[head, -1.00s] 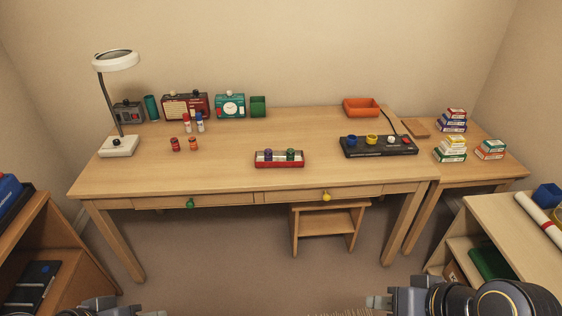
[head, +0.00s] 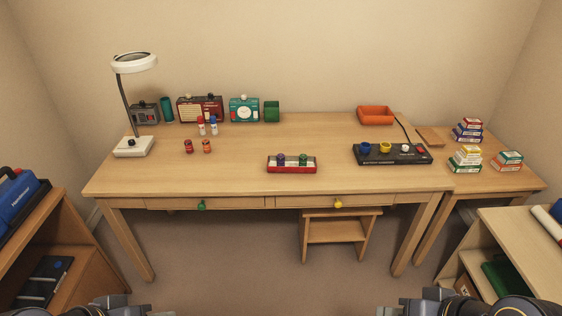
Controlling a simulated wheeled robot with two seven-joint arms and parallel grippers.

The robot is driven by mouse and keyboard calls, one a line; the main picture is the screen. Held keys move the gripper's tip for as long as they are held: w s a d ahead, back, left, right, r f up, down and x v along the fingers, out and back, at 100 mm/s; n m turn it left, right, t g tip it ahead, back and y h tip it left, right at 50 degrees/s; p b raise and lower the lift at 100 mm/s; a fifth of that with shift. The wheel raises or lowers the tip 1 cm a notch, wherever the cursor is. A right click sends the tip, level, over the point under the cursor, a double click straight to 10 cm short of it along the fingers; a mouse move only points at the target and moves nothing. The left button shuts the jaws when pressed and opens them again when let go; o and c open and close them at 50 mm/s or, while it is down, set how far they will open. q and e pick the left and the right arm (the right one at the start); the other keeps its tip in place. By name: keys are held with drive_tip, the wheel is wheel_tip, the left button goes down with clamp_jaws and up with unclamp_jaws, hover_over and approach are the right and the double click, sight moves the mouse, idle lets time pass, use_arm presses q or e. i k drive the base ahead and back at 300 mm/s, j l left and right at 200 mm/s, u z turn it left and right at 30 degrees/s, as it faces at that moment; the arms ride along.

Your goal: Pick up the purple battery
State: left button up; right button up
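The purple battery (head: 281,159) stands upright in a red-and-white holder (head: 291,170) near the front middle of the desk. A green battery (head: 303,160) stands beside it on the right in the same holder. My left gripper (head: 106,303) shows only partly at the bottom left edge of the head view. My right gripper (head: 402,308) shows only partly at the bottom right. Both are well short of the desk and far from the battery; their fingers cannot be made out.
A black charger (head: 392,160) with coloured round sockets is to the right. A lamp (head: 132,145) stands at the left. A stool (head: 338,231) is under the desk. Shelves flank both sides.

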sight(280, 157)
drive_tip(key=i+j+z, duration=0.1)
drive_tip(key=i, duration=1.55)
